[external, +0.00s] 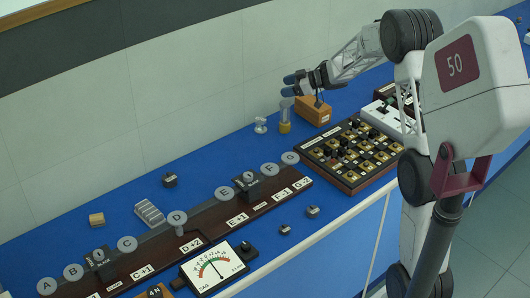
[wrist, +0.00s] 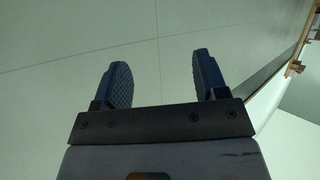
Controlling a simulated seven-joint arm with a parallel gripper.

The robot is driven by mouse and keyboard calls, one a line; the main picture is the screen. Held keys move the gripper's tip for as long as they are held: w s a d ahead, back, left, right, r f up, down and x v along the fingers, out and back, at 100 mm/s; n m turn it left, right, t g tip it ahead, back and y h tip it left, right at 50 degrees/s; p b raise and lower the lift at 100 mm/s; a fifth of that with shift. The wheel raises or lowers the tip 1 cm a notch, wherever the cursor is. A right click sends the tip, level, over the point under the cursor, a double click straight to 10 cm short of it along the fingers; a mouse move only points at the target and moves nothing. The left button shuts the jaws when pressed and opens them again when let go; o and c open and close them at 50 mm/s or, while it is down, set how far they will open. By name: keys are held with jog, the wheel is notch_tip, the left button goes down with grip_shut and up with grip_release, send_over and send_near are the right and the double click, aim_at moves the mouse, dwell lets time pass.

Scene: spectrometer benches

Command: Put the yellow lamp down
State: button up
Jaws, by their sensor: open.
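A small lamp with a yellow base (external: 285,126) and a pale grey upper part stands upright on the blue bench, close to the wall. My gripper (external: 287,86) is just above the lamp's top in the external view; I cannot tell whether it touches it. In the wrist view my gripper (wrist: 165,82) shows two dark padded fingers spread apart with nothing between them. The lamp is not in the wrist view.
An orange-brown block (external: 313,112) stands right of the lamp. A small white fitting (external: 260,125) stands left of it. A dark board with gold squares (external: 350,155) lies in front. A long dark rail with lettered discs (external: 215,215) runs left. Blue bench (external: 225,160) between is partly clear.

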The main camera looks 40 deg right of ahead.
jog(key=s+a+r+m+t+h, duration=0.3)
jog(key=a+r+h, duration=0.15)
jog(key=r, duration=0.45)
jog(key=s+a+r+m+g+h, duration=0.1)
jog(key=s+a+r+m+h, duration=0.15)
jog(key=s, duration=0.35)
jog(key=s+a+r+m+h, duration=0.1)
jog(key=s+a+r+h, duration=0.15)
jog(key=s, duration=0.25)
jog(key=s+a+f+m+g, duration=0.1)
jog(key=s+a, duration=0.4)
jog(key=s, duration=0.8)
jog(key=s+a+f+g, duration=0.3)
jog(key=s+a+g, duration=0.2)
jog(key=s, duration=0.8)
jog(key=s+a+f+m+g+y, duration=0.1)
jog(key=s+a, duration=0.4)
jog(key=s, duration=0.9)
jog(key=f+g, duration=0.1)
jog(key=g, duration=0.1)
jog(key=shift+m+g, duration=0.35)
jog(key=shift+g, duration=0.05)
